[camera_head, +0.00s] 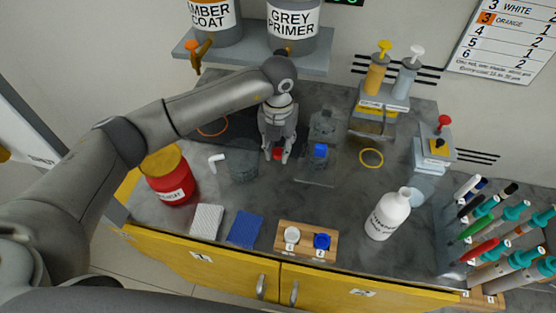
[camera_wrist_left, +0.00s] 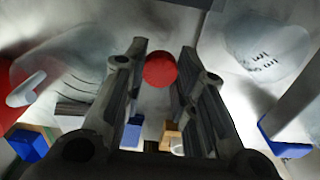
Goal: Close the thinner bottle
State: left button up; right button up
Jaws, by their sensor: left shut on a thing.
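A white bottle (camera_head: 385,218) with a dark-lettered label stands upright on the grey bench, right of centre in the head view. Its narrow neck shows no coloured cap; the lettering is too small to read surely. A white lettered body in the left wrist view (camera_wrist_left: 262,48) looks like this bottle. My left gripper (camera_head: 277,157) points down over the back middle of the bench, well left of the bottle. It is shut on a small round red cap (camera_wrist_left: 160,69), which shows between the fingertips. My right gripper is out of view.
A wooden holder (camera_head: 307,255) with a white and a blue cap lies at the front edge. A clear jar (camera_head: 242,162) and red can (camera_head: 170,182) stand left. A blue-topped item (camera_head: 320,152) is close right of the gripper. Markers and pipettes crowd the right.

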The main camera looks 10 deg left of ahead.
aim_at(278, 151)
pick_arm(q)
notch_tip(278, 151, up, 11)
jog(key=b, duration=0.2)
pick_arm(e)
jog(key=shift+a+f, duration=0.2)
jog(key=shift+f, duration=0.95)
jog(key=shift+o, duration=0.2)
